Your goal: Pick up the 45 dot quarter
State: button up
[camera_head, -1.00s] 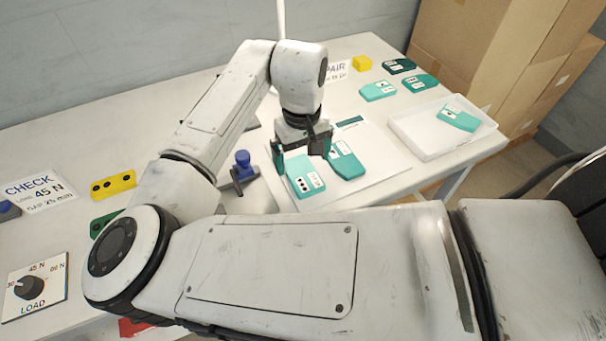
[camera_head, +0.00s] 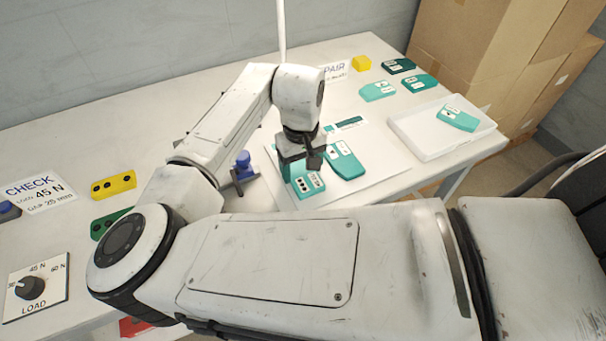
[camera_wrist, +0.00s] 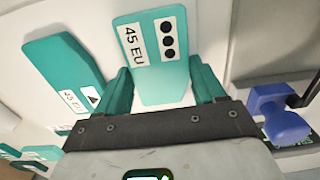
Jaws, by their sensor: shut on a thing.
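A blue-knobbed tool (camera_head: 243,160) stands close left of the held piece. A white tray (camera_head: 407,137) with a teal piece is to the right. A load dial (camera_head: 33,287) is at front left.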

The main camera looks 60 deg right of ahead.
jog(key=c, duration=0.4)
jog(key=shift+o, duration=0.2)
jog(key=shift+r, duration=0.15)
